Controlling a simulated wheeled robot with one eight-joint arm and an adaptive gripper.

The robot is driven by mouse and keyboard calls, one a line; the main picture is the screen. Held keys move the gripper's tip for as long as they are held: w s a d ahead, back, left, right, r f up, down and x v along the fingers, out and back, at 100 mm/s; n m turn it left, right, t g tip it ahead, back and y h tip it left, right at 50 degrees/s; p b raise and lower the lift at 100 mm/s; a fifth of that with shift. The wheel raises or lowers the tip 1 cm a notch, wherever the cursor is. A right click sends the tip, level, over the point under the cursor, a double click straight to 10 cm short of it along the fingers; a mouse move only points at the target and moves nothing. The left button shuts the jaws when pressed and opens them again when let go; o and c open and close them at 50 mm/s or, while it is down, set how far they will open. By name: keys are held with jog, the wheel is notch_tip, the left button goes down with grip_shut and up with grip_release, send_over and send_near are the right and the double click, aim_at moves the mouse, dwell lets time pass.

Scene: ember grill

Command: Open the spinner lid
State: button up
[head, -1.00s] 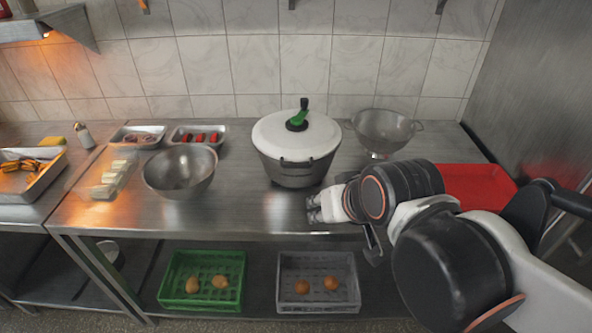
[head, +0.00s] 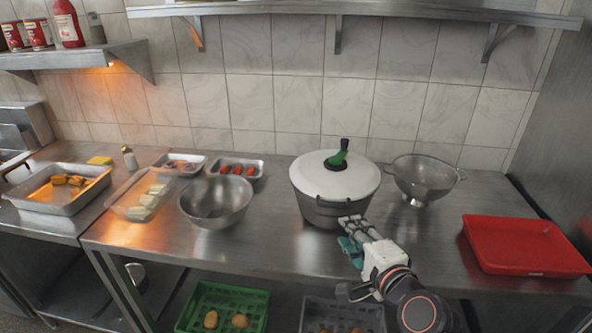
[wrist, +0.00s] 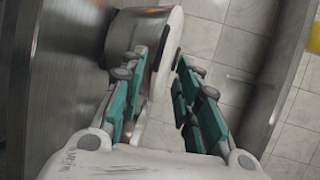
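The spinner (head: 322,211) is a dark grey pot standing upright on the steel counter. The spinner (wrist: 130,38) shows sideways beyond the fingertips. I cannot tell whether the fingers touch the pot.
A steel bowl (head: 216,206) stands left of the spinner and a colander (head: 423,184) right of it. A red tray (head: 525,262) lies at the right. Small food trays sit at the left. A wall shelf (head: 400,13) runs above. The front counter between bowl and gripper is clear.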

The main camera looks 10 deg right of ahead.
aim_at(333, 207)
jog(key=shift+m, duration=0.4)
jog(key=b+x, duration=0.1)
jog(key=x, duration=0.3)
jog(key=b+x, duration=0.1)
jog(key=x, duration=0.4)
jog(key=b+x, duration=0.2)
jog(key=x, duration=0.2)
jog(key=shift+w+d, duration=0.25)
jog(key=shift+w, duration=0.1)
grip_shut()
